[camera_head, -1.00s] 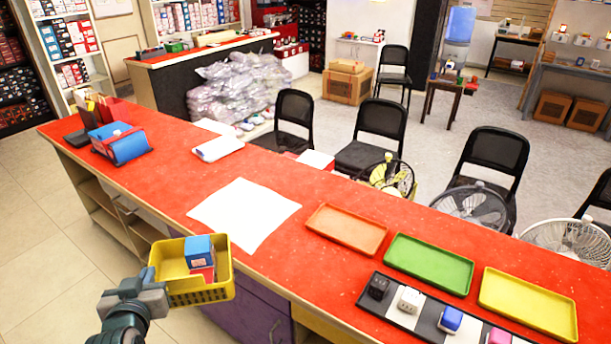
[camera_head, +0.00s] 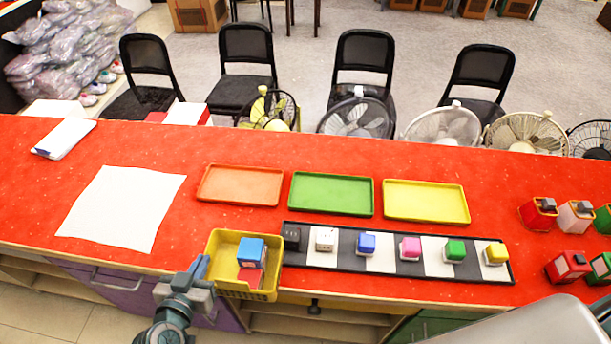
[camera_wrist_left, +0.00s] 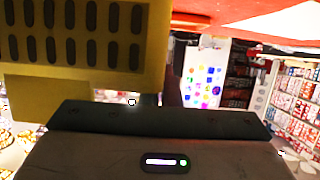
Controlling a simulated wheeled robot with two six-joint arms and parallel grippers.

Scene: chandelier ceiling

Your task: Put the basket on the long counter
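The yellow basket (camera_head: 218,265) holds a blue box (camera_head: 251,250) and a red box (camera_head: 249,275). My left gripper (camera_head: 197,277) is shut on the basket's left side. The basket is at the front edge of the long red counter (camera_head: 150,148), beside the left end of the black-and-white strip. I cannot tell whether it touches the counter. In the left wrist view the basket's slotted yellow wall (camera_wrist_left: 85,75) fills the upper left. My right gripper is not in view.
An orange tray (camera_head: 240,185), a green tray (camera_head: 331,193) and a yellow tray (camera_head: 426,201) lie behind the strip (camera_head: 380,265) of coloured cubes. A white sheet (camera_head: 122,208) lies to the left. Small coloured boxes (camera_head: 567,267) are at the right. Red counter between sheet and trays is bare.

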